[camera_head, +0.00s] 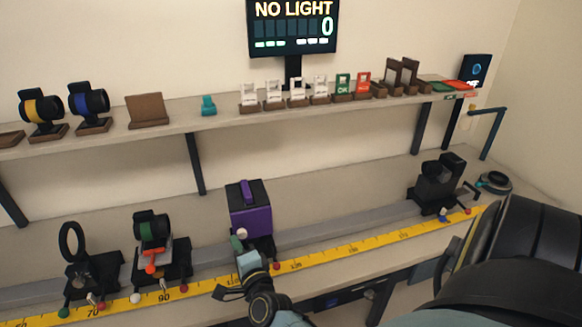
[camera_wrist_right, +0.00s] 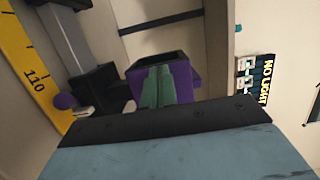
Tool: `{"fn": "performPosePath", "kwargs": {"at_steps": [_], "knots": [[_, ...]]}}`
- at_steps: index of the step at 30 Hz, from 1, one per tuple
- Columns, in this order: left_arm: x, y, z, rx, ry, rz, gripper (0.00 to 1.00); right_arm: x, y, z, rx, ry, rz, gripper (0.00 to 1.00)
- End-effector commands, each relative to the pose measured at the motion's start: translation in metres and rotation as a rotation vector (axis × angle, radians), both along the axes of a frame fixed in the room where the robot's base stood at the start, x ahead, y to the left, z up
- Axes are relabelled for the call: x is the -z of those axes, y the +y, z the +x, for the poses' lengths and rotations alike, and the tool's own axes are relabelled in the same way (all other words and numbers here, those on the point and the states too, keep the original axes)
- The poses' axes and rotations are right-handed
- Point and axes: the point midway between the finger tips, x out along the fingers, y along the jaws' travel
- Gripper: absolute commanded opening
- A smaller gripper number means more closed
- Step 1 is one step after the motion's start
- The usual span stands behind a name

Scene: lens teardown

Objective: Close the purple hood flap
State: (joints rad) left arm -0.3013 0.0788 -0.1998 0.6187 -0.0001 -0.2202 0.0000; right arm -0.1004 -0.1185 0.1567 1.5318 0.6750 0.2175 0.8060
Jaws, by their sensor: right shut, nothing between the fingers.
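The purple hood (camera_head: 250,222) is a box with a dark top, standing on a black carriage on the bench rail. My right gripper (camera_head: 238,242) is shut and empty, low in front of the hood's near face. In the right wrist view its green fingertips (camera_wrist_right: 157,86) overlap the purple hood (camera_wrist_right: 183,82), and the hood's top shows dark with a purple edge. Whether the fingers touch the hood is unclear. My left gripper is not in view.
A yellow ruler (camera_head: 330,250) runs along the bench front. A ring holder (camera_head: 72,242) and a green lens mount (camera_head: 152,228) stand left of the hood, a black device (camera_head: 437,180) far right. The rail between hood and device is clear.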

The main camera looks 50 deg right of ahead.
Motion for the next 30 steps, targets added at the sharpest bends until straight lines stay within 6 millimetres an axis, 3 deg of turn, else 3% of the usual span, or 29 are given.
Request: {"fn": "performPosePath", "kwargs": {"at_steps": [17, 22, 30], "knots": [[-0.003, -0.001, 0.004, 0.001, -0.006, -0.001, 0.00, 0.000, 0.005, -0.005, -0.002, 0.001, 0.000, 0.00], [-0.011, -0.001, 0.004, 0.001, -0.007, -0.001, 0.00, -0.001, 0.024, -0.022, -0.009, 0.003, 0.001, 0.00], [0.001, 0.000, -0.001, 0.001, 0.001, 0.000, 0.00, 0.002, 0.084, -0.038, -0.009, 0.001, 0.004, 0.00]]}}
